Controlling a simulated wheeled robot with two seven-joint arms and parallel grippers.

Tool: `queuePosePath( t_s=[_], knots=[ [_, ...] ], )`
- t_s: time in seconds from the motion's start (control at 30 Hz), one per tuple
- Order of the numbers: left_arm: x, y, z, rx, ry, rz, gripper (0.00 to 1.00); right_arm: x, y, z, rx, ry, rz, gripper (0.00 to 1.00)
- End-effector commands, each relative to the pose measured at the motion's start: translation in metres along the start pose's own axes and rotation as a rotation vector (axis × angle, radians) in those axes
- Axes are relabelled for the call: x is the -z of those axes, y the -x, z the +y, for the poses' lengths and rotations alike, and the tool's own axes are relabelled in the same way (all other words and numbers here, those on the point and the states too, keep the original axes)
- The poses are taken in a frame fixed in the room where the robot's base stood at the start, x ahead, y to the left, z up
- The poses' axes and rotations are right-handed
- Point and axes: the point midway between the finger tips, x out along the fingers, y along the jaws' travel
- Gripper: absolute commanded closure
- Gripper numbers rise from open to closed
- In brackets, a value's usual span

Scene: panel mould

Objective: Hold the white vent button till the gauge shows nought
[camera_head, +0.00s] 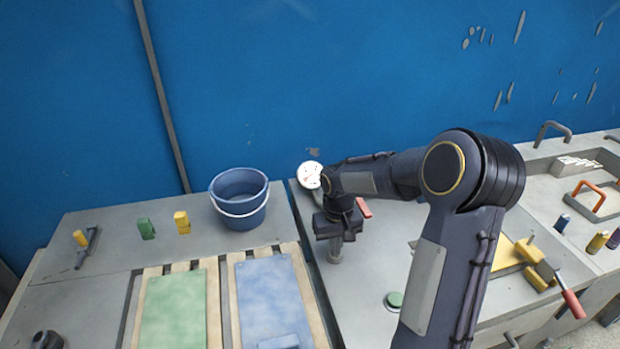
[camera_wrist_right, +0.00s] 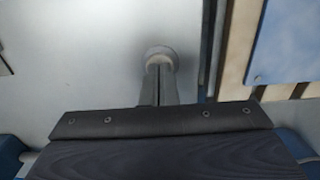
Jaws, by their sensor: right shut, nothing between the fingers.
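The gauge (camera_head: 309,175) is a small round white dial at the back of the grey panel, beside my right arm. Red marking shows on its face, but the reading is too small to tell. My right gripper (camera_head: 335,258) points down at the panel, shut and empty. In the right wrist view its closed fingertips (camera_wrist_right: 158,74) overlap a pale round button (camera_wrist_right: 158,51), which looks like the white vent button. They seem to be at its top; I cannot tell whether it is pressed in. In the head view the gripper hides the button. My left gripper is not in view.
A blue bucket (camera_head: 240,203) stands left of the gauge. Green (camera_head: 174,312) and blue (camera_head: 272,300) plates lie on slats at front left. A red lever (camera_head: 363,208) and a green button (camera_head: 394,299) are near my right arm. A blue wall stands behind.

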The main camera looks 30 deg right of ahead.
Motion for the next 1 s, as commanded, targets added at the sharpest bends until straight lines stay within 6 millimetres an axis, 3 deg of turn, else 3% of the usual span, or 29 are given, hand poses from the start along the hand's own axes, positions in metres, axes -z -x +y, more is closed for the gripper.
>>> queuePosePath(
  t_s=[0.33,1.0],
  knots=[
    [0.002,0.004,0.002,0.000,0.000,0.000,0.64,-0.001,0.005,0.000,0.000,0.000,-0.003,1.00],
    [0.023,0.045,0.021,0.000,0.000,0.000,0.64,0.000,0.070,0.000,0.000,0.000,0.000,1.00]
  ],
)
